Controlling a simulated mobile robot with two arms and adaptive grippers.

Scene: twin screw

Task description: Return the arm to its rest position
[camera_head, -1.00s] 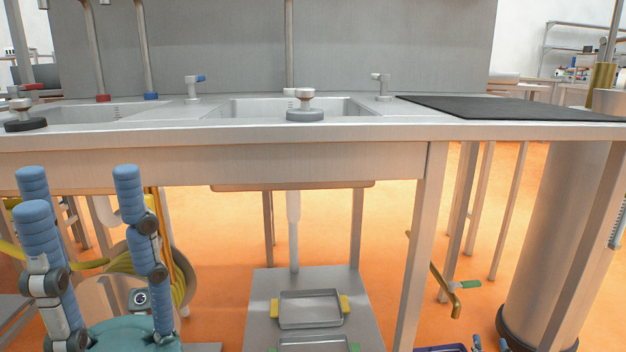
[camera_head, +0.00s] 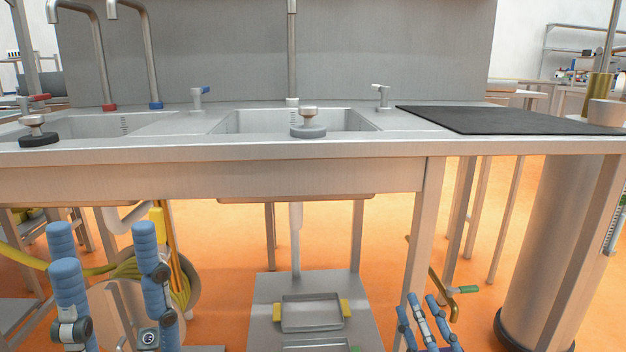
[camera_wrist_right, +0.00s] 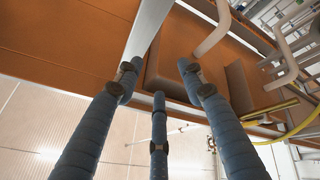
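My left gripper (camera_head: 104,250) is at the lower left of the head view, in front of and below the counter edge. Its blue fingers point up and stand wide apart, with nothing between them. My right gripper (camera_head: 424,312) shows at the bottom, right of centre, in front of a table leg. Only its blue upper fingers are in view there. The right wrist view shows its fingers (camera_wrist_right: 155,85) spread apart and empty, pointing up towards the underside of the counter. The rest of both arms is mostly hidden.
The steel counter (camera_head: 230,178) spans the view. One grey knobbed piece (camera_head: 308,130) stands at the middle sink, another (camera_head: 38,138) at the left. A black mat (camera_head: 500,119) lies at right. Below are a low shelf (camera_head: 264,310) with a tray and a yellow hose (camera_head: 185,285).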

